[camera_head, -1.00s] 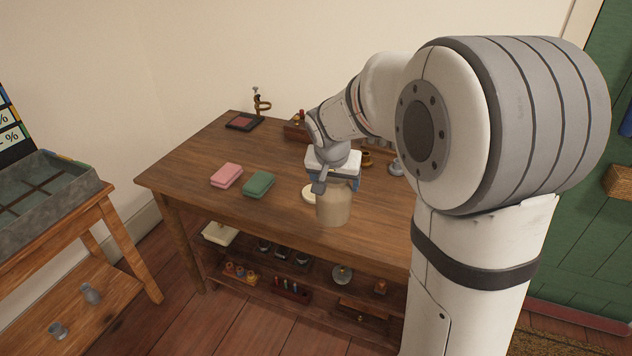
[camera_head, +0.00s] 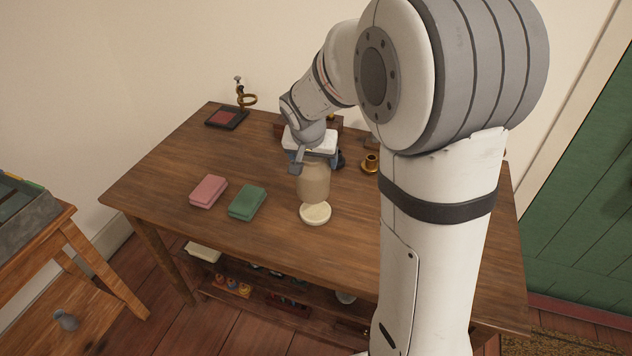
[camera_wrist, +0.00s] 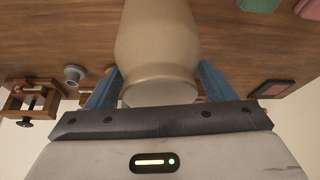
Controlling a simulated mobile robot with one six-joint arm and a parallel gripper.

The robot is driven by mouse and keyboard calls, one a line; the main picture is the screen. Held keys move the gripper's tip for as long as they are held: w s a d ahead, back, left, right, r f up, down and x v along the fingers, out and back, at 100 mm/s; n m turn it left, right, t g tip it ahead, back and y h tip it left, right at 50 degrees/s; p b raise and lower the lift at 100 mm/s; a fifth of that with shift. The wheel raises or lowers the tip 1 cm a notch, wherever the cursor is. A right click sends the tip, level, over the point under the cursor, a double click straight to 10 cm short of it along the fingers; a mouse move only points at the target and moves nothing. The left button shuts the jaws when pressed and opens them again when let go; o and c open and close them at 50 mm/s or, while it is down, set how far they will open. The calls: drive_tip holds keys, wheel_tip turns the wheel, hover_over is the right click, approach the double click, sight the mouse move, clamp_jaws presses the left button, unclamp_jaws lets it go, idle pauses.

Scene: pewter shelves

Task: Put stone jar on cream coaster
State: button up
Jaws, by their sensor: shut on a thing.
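The stone jar (camera_head: 314,183) is a beige, rounded vessel. My gripper (camera_head: 313,160) is shut on it near its top. In the wrist view the jar (camera_wrist: 157,50) sits between the two blue fingers of my gripper (camera_wrist: 158,84). The cream coaster (camera_head: 315,213) is a pale round disc on the table, and its top shows bare. In the head view the jar appears just behind the coaster. I cannot tell whether the jar touches the table. The coaster is not visible in the wrist view.
On the wooden table (camera_head: 160,180) a pink block (camera_head: 208,191) and a green block (camera_head: 247,203) lie left of the coaster. A dark tray with a red pad (camera_head: 226,118) is at the back left. A brass piece (camera_head: 370,163) stands right of the jar. The table's front left is clear.

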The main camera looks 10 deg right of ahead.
drive_tip(key=shift+s+x, duration=0.2)
drive_tip(key=shift+x, duration=0.8)
drive_tip(key=shift+d+f, duration=0.15)
drive_tip(key=shift+f, duration=1.9)
drive_tip(key=shift+s, duration=0.1)
drive_tip(key=o, duration=1.9)
drive_tip(key=shift+b, duration=0.3)
drive_tip(key=shift+c, duration=0.2)
